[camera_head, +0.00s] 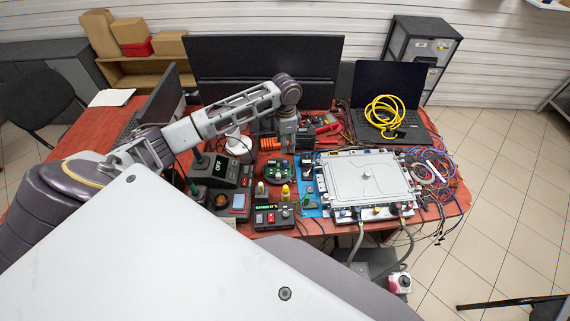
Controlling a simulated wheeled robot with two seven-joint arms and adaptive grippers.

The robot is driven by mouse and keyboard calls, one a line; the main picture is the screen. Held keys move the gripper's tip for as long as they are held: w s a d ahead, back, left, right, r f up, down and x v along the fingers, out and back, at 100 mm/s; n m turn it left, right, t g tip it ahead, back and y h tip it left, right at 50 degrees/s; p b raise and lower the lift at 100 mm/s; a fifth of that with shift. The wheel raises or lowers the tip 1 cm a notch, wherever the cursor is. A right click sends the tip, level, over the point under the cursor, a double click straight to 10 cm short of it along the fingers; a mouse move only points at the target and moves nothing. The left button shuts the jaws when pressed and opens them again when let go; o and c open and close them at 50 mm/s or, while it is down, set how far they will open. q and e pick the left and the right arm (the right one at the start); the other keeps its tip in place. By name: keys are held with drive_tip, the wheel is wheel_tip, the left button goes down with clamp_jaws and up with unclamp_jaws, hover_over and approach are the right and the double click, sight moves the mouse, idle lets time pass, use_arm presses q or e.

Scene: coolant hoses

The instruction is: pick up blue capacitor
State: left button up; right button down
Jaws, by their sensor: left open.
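My left gripper (291,148) points down over the middle of the red workbench (330,232), behind the round green board (279,171). It is open, and I see nothing held in it. I cannot make out a blue capacitor for certain. A narrow blue mat (309,199) with small parts on it lies just in front and to the right of the gripper. The parts are too small to tell apart, and the gripper and arm hide some of the bench behind them. My right gripper is not in view.
A large silver plate unit (367,177) with hoses and a wire bundle (433,172) fills the right. A laptop (389,95) with coiled yellow cable (385,112) stands behind. Control boxes (218,172) and a meter (272,217) crowd the left and front. Little bench is free.

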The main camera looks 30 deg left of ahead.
use_arm(q)
hover_over(285, 161)
wheel_tip(285, 161, down, 5)
drive_tip(key=shift+d+f, duration=0.1)
drive_tip(key=shift+f, duration=0.1)
drive_tip(key=shift+f, duration=0.15)
drive_tip(key=shift+s+f+p, duration=0.1)
drive_tip(key=shift+f+p, duration=0.35)
drive_tip(key=shift+f, duration=2.05)
drive_tip(key=shift+c, duration=0.3)
drive_tip(key=c, duration=0.8)
